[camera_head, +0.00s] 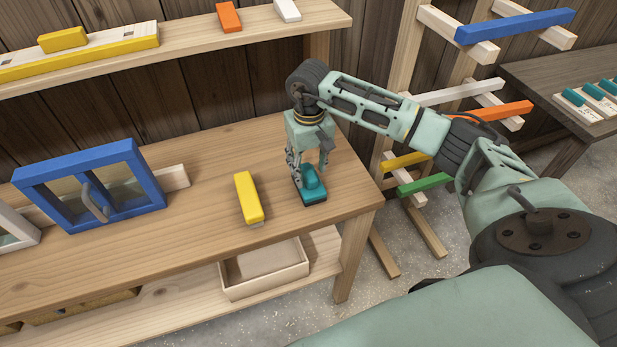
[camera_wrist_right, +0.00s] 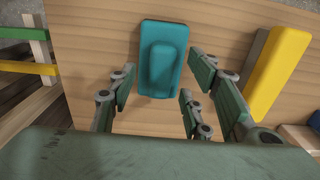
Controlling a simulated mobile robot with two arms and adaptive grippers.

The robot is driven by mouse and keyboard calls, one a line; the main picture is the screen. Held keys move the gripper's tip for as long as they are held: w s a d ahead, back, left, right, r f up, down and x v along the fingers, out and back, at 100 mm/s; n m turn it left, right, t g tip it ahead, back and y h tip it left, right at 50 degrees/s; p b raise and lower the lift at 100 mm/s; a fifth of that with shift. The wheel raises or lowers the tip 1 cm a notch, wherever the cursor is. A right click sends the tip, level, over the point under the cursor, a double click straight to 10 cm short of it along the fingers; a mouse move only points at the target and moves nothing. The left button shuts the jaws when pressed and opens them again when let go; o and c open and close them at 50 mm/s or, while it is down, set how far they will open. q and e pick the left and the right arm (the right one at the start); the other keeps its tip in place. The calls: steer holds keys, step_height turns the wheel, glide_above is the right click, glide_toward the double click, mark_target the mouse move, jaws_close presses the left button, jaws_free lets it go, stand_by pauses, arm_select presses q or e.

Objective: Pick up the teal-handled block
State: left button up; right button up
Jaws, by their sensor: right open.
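The teal-handled block (camera_head: 312,189) lies on the wooden table (camera_head: 200,240) near its right end. In the right wrist view the block (camera_wrist_right: 161,60) lies flat, its raised teal handle facing the camera. My right gripper (camera_head: 308,172) points down right over the block. In the right wrist view its fingers (camera_wrist_right: 160,95) are spread apart on either side of the block's near end, with nothing between them held. Whether the fingers touch the block cannot be told. My left gripper is not in view.
A yellow block (camera_head: 248,197) lies just left of the teal one; it also shows at the right in the wrist view (camera_wrist_right: 277,72). A blue-framed window piece (camera_head: 92,187) stands further left. A shelf (camera_head: 190,45) runs above. A rack with coloured bars (camera_head: 425,183) stands right.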

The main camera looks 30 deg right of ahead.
steer(key=shift+f, duration=1.25)
jaws_close()
